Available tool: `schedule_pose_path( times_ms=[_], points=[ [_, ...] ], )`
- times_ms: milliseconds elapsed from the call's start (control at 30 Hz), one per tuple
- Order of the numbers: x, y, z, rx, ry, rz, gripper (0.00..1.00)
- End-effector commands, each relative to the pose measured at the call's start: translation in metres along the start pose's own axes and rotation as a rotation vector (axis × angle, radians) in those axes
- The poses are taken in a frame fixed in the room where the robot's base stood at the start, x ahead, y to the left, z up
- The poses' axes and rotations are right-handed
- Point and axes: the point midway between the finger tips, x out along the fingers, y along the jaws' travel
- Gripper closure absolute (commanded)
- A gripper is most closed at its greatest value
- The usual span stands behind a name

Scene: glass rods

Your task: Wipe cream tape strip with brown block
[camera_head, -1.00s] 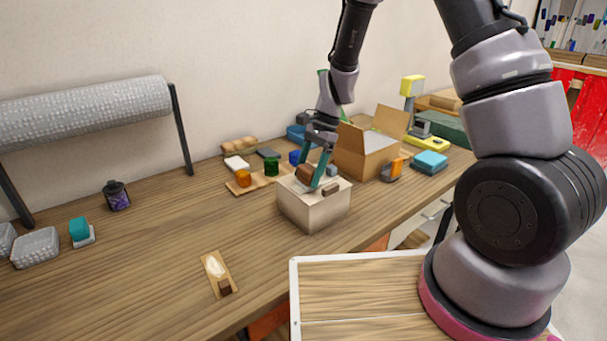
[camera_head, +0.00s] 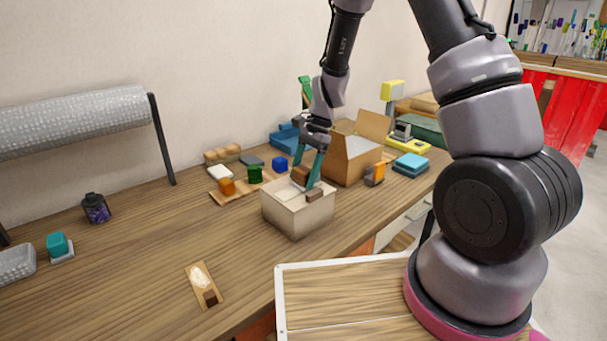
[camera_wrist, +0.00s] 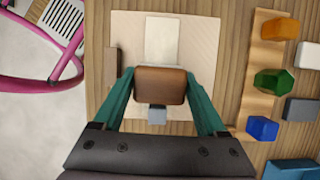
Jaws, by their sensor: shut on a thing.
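My gripper (camera_head: 308,180) is shut on the brown block (camera_head: 300,174) above the top of a pale box (camera_head: 296,218). In the wrist view the brown block (camera_wrist: 160,85) sits between the two teal fingers of my gripper (camera_wrist: 160,86). The cream tape strip (camera_wrist: 161,38) lies on the box top (camera_wrist: 200,35), running up from behind the block, which hides its near part. In the head view the strip (camera_head: 284,190) shows only faintly, left of the block. I cannot tell whether the block touches the top.
A small grey block (camera_wrist: 157,114) shows below the brown block. A darker brown piece (camera_head: 315,195) is at the box's edge. A wooden board (camera_head: 236,198) with coloured blocks stands left, an open cardboard box (camera_head: 352,162) right behind.

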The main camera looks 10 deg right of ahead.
Motion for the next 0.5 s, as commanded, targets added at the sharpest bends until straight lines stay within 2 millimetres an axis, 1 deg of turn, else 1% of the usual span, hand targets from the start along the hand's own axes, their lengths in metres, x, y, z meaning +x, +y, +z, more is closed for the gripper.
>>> schedule_pose_path(
  times_ms=[200,500],
  points=[
    [0.007,0.000,0.018,-0.004,0.000,0.001,0.70],
    [0.012,0.001,0.029,-0.001,-0.001,0.001,0.70]
  ],
)
